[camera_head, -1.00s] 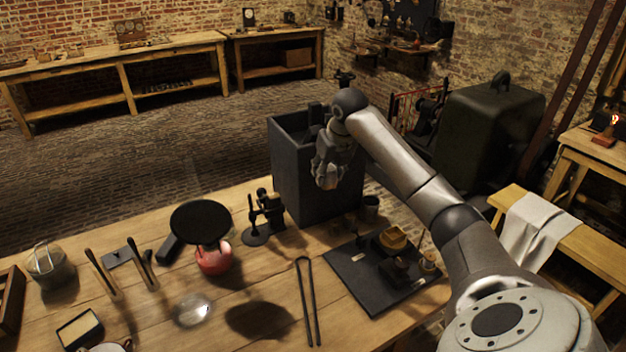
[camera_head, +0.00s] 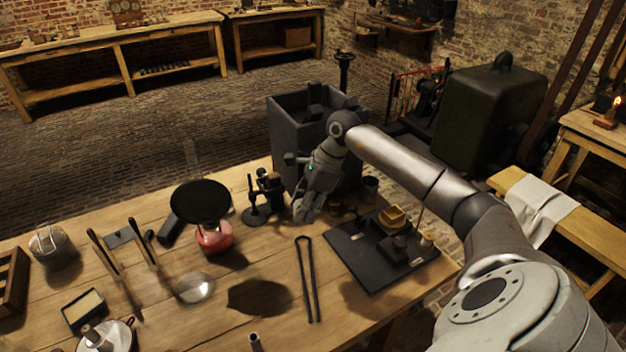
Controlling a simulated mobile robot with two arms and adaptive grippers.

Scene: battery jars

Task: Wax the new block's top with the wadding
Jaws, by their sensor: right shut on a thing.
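My right gripper (camera_head: 306,210) hangs low over the table, in front of the dark open box and right of the small black stand. It is shut on a small pale tuft that looks like the wadding; the fingers hide most of it. A dark block (camera_head: 400,251) sits on the black mat (camera_head: 365,270) to the right of the gripper. A yellow dish of what may be wax (camera_head: 393,217) stands behind that block. I cannot tell for sure which piece is the new block. My left gripper is out of view.
The tall dark box (camera_head: 286,145) stands behind the gripper, with a small black stand (camera_head: 257,205) to the left. Tongs (camera_head: 306,280) lie in front. A black round plate over a red base (camera_head: 214,238) stands further left. Bare wood shows around the tongs.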

